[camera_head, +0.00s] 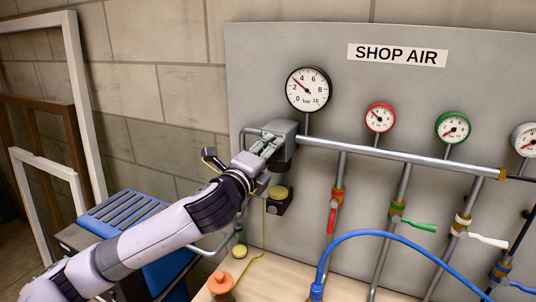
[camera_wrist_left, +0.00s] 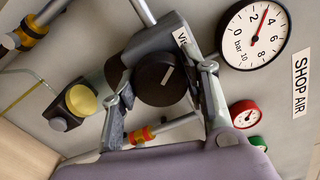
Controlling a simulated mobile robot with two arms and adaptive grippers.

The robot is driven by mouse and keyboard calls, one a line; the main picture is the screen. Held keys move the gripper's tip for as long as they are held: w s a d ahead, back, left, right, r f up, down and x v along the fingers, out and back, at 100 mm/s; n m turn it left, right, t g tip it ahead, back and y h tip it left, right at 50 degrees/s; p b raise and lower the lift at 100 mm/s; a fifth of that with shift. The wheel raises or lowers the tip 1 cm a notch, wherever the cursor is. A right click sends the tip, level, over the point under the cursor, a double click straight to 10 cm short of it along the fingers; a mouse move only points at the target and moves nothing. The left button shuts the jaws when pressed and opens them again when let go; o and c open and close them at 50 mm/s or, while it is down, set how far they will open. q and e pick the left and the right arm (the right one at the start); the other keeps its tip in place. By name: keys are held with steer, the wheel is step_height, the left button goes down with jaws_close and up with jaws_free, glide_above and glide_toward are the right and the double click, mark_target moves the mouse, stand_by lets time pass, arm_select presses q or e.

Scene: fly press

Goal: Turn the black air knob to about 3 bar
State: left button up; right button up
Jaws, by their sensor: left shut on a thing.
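The black air knob (camera_wrist_left: 158,80) has a pale pointer line and sits on the grey regulator body (camera_wrist_left: 150,40). My left gripper (camera_wrist_left: 166,82) has one finger on each side of it and is shut on it. In the head view my left gripper (camera_head: 268,147) is at the regulator (camera_head: 285,130), and the knob is hidden behind it. The large white bar gauge (camera_head: 308,89) has its needle between 2 and 4, at about 3. It also shows in the left wrist view (camera_wrist_left: 254,36), with the same reading. My right gripper is not in view.
A yellow-topped fitting (camera_head: 278,194) hangs just below the gripper. Smaller red (camera_head: 380,117) and green (camera_head: 452,127) gauges are to the right. A blue hose (camera_head: 400,236) arches over the wooden bench (camera_head: 262,277), which holds an orange-topped bottle (camera_head: 221,285).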

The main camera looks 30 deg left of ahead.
arm_select(q)
steer(key=shift+f, duration=0.15)
steer(key=o, duration=1.1)
steer(key=shift+o, duration=0.2)
steer(key=shift+s, duration=0.15)
steer(key=s, duration=0.7)
steer(key=shift+s+d, duration=0.15)
steer(key=shift+d, duration=0.05)
